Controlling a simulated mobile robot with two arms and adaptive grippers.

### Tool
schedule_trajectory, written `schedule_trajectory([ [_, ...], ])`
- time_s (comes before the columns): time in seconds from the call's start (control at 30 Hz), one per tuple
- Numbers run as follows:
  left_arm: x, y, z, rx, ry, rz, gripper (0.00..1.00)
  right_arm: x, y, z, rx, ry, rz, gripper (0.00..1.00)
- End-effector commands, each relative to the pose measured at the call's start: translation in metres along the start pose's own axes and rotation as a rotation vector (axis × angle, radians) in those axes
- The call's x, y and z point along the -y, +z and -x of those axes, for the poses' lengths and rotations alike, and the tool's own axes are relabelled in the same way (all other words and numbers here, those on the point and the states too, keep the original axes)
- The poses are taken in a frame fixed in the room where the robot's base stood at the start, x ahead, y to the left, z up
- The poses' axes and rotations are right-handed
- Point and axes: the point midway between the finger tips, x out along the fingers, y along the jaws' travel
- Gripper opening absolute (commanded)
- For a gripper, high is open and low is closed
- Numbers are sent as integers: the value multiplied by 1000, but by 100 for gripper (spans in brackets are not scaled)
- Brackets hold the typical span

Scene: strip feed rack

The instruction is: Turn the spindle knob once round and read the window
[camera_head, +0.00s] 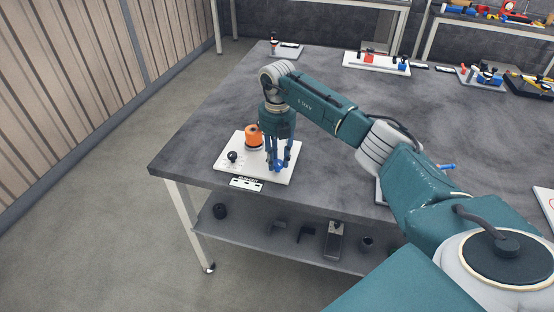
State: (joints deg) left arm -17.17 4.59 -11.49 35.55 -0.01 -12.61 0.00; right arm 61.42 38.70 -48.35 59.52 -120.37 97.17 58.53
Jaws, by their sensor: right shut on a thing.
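A white base plate (225,165) lies near the table's front left corner. On it stand an orange cylinder (254,134) with a dark lower part, a small black ball knob (232,156) and a blue knob (279,167) at the right. My right gripper (278,164) reaches down from above, just right of the orange cylinder, with its fingers shut around the blue knob. The fingers partly cover the blue knob. I cannot make out a reading window; the plate's markings are too small. My left gripper is not in view.
A small label plate (246,184) lies at the front edge of the grey table (200,140). Other fixtures stand along the back, including a white board with red and blue parts (350,62). A lower shelf (270,235) holds several dark parts. My right arm crosses the table's middle.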

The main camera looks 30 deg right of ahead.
Motion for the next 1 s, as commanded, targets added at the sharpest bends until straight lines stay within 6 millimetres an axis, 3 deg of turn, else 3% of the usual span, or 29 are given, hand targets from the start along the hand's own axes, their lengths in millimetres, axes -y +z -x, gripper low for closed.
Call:
schedule_trajectory([
  [0.1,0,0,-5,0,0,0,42,2,7,2,16,1,101,3],
  [1.0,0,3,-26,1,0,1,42,-4,5,5,21,0,956,2],
])
